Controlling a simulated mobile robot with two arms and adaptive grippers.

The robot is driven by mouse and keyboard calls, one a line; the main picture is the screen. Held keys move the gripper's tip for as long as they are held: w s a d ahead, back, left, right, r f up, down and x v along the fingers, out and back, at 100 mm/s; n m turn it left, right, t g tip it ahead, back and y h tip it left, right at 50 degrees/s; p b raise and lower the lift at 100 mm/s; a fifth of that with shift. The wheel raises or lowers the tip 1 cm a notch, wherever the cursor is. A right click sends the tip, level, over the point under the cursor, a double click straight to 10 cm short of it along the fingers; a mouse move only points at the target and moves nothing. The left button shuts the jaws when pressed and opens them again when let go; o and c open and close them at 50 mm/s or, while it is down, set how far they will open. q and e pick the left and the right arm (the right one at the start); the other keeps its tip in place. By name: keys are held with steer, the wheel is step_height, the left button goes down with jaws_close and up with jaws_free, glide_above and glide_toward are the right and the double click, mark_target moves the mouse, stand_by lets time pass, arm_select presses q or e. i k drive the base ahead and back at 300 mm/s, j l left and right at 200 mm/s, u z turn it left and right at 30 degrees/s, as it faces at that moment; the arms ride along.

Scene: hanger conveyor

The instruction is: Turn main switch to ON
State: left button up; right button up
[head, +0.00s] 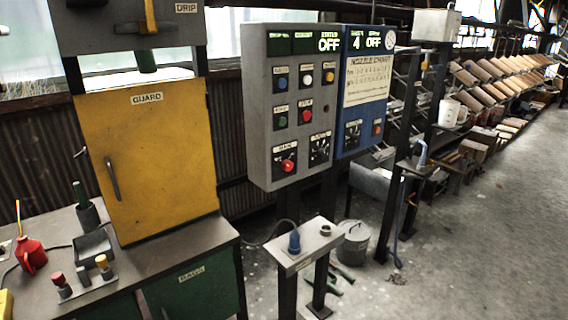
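A grey control panel (258,110) stands on posts at the centre of the head view. The exact angle of the knob is too small to tell. A display (329,41) at the panel's top right reads OFF. Neither of my grippers is in view.
A blue panel (362,95) with a chart adjoins the grey one. A yellow guard door (150,155) and a workbench (140,262) stand at left. A small stand (305,250) with a blue plug is below the panel. Floor (480,240) is clear at right.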

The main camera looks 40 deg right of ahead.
mark_target(286, 164)
steer(key=z, duration=1.25)
